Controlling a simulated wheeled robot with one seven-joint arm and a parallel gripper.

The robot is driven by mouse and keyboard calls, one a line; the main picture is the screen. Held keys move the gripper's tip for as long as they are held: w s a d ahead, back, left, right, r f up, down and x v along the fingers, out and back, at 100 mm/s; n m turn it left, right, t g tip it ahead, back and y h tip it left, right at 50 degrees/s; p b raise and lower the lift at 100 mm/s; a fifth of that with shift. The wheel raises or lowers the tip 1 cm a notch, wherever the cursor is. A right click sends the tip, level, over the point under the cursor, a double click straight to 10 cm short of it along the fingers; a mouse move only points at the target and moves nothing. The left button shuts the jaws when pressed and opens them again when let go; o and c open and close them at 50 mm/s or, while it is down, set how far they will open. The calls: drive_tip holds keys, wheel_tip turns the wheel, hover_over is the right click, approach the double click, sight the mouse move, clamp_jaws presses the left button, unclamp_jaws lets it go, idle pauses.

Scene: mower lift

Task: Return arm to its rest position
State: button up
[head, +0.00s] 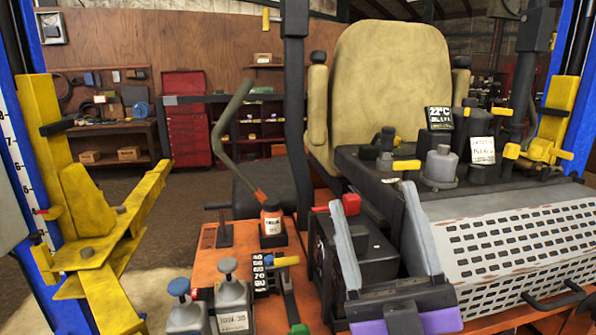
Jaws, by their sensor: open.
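My gripper (372,197) shows in the lower right middle of the head view. Its two pale grey fingers stand apart and point up and away from the camera. Its purple and dark body is at the bottom. The fingers are open with nothing seen held between them. The rest of my arm is hardly visible.
A perforated grey cover (520,245) lies right of my gripper, with a tan seat (390,85) behind. A yellow lift arm (110,235) and blue posts flank the mower. Open floor lies at left.

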drive_tip(key=s+d+f+m+g+h, duration=0.25)
drive_tip(key=s+f+m+h, duration=0.3)
drive_tip(key=f, duration=0.45)
drive_tip(key=s+d+f+m+g+h+b, duration=0.1)
drive_tip(key=s+d+f+m+g+h, duration=0.1)
drive_tip(key=s+d+f+m+h, duration=0.5)
drive_tip(key=s+d+f+m+g+h, duration=0.15)
drive_tip(key=s+f+m+h, duration=0.25)
drive_tip(key=f, duration=0.8)
drive_tip(key=s+f+n+g, duration=0.1)
drive_tip(key=s+f+g, duration=0.4)
drive_tip(key=s, duration=0.9)
wheel_tip(320, 180, down, 3)
drive_tip(key=shift+s+d+f+y+b, duration=0.15)
drive_tip(key=shift+d+y+b, duration=0.1)
drive_tip(key=shift+y+b, duration=0.2)
